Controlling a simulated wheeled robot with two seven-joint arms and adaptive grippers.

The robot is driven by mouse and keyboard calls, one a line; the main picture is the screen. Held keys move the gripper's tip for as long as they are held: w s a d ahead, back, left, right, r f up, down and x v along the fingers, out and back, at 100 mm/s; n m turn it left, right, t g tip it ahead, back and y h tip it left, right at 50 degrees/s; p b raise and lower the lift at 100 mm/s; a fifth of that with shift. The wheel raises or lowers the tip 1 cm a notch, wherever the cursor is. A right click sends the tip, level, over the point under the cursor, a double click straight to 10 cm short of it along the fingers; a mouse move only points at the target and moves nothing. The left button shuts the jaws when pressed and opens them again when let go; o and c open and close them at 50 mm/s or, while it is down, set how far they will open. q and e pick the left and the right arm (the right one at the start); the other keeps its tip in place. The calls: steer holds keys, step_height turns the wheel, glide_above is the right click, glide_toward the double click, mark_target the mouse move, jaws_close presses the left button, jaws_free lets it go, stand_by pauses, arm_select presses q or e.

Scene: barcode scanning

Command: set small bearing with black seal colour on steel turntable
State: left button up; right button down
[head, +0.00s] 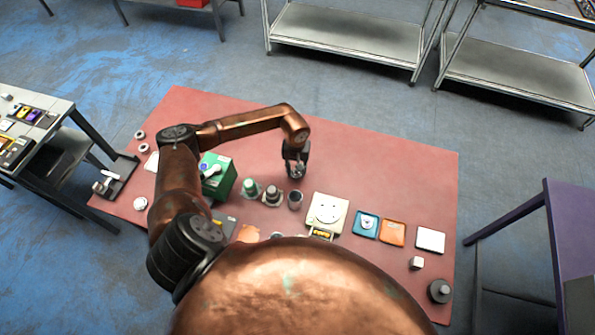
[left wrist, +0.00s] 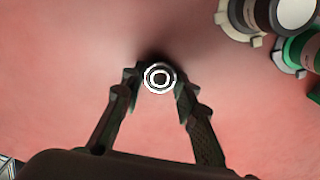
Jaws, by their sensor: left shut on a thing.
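My left gripper (head: 296,172) reaches over the far middle of the red table. In the left wrist view my left gripper (left wrist: 158,88) has its two fingers shut on a small round bearing (left wrist: 159,78), which shows pale rings with a dark band between them. In the head view the bearing is too small to make out. A beige square device (head: 341,201) with a round pale disc stands right of the gripper. A dark round stand (head: 439,290) with a grey top is at the near right corner. I cannot tell which is the steel turntable. My right gripper is not in view.
A green box (head: 225,180), a green-topped item (head: 250,186) and dark cups (head: 295,199) stand left of the beige device. Blue (head: 373,219), orange (head: 393,232) and white (head: 430,239) trays lie to its right. The far right table surface is clear.

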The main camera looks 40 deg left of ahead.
arm_select(q)
steer(key=shift+f, duration=0.1)
steer(key=o, duration=0.7)
steer(key=shift+f, duration=0.1)
steer(key=o, duration=0.5)
steer(key=shift+c, duration=0.2)
